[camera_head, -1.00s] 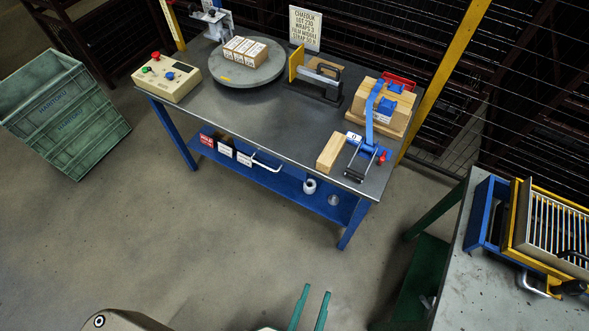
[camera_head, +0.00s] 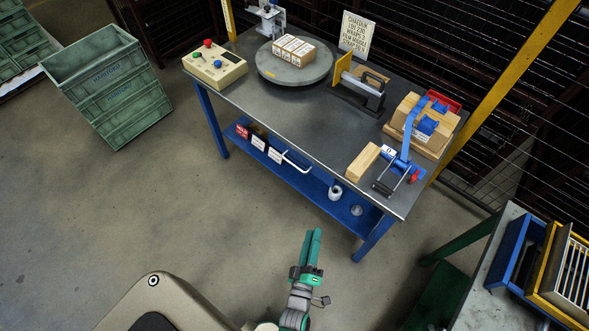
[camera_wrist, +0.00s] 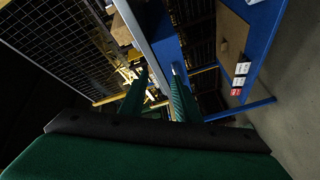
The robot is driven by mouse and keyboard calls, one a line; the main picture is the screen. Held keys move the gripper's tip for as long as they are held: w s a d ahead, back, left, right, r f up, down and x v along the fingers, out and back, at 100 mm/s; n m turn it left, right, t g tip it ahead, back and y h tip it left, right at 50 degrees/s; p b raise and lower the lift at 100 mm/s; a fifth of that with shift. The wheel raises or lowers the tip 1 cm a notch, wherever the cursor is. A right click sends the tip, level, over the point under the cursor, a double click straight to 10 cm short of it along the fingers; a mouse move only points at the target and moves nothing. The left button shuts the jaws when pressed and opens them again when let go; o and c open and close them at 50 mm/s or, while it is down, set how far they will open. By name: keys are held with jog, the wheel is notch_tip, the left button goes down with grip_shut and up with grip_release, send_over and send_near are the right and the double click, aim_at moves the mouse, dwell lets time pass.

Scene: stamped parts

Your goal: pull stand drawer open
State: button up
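A white bar handle (camera_head: 296,163) juts from the front of the blue-legged stand (camera_head: 290,128), just under its dark top. The drawer itself is hidden below the top in the head view. In the wrist view, a brown panel (camera_wrist: 232,30) with a small round knob seems to be its front, beside the blue shelf. My gripper (camera_head: 314,232) is in front of the stand, apart from the handle. Its green fingers look close together in the head view, but a gap shows between them in the wrist view (camera_wrist: 159,72). It is open and empty.
The lower blue shelf (camera_head: 318,192) holds labelled boxes (camera_head: 258,142) and a white roll (camera_head: 335,192). A second bench with a blue tray (camera_head: 511,252) stands at the right. Green crates (camera_head: 105,85) stand at the left. The floor before the stand is clear.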

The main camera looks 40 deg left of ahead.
jog(key=w+a+f+n+g+y, duration=0.2)
jog(key=w+a+n+y, duration=0.3)
jog(key=w+a+n, duration=0.6)
jog(key=w+a, duration=0.7)
jog(key=a, duration=0.3)
jog(key=shift+w+y, duration=0.3)
jog(key=shift+w, duration=0.1)
grip_shut()
